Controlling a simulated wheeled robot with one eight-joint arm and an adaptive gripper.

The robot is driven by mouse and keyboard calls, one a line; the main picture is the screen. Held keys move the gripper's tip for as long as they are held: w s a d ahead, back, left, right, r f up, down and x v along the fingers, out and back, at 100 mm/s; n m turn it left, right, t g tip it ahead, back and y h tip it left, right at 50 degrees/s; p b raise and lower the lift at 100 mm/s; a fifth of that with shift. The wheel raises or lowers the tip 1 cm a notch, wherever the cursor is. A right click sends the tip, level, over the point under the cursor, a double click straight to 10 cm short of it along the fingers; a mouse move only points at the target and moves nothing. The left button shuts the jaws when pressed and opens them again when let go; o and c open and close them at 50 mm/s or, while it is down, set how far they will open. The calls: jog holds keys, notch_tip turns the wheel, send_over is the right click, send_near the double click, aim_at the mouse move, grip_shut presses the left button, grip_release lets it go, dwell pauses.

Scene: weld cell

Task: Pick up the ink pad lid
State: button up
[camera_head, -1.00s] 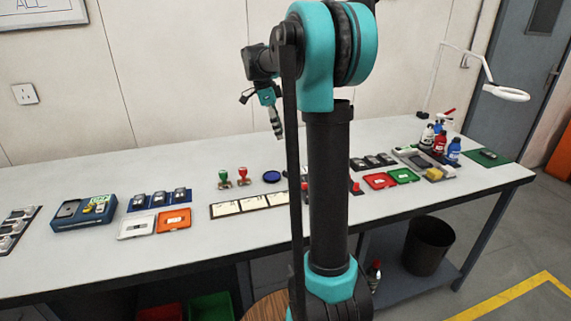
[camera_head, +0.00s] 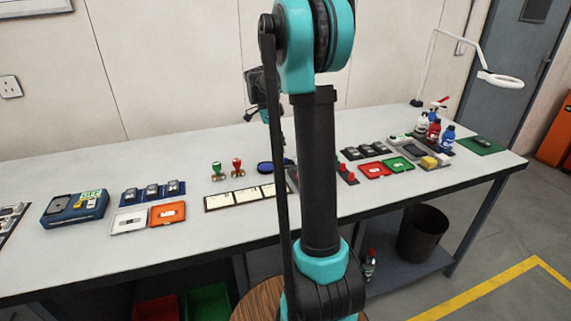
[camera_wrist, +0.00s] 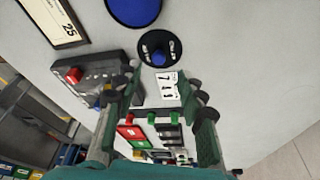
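The ink pad lid appears to be the round black disc with white lettering (camera_wrist: 158,48) lying flat on the table in the wrist view. It lies beside a round blue ink pad (camera_wrist: 133,8), which is cut by the top edge. In the head view the blue pad (camera_head: 264,168) shows left of my arm, which largely hides the area beside it. My gripper (camera_wrist: 160,93) is open and empty, its two fingers apart. The lid appears beyond the fingertips, above them in the picture, and apart from them.
A dark box with a red button (camera_wrist: 82,78) stands left of the fingers. A white numbered card (camera_wrist: 168,88) shows between the fingertips. Red and green trays (camera_head: 398,164) lie right of my arm. Table right of the lid is bare.

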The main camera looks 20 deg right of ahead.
jog(key=x, duration=0.5)
jog(key=shift+s+a+f, duration=0.1)
jog(key=shift+a, duration=0.05)
grip_shut()
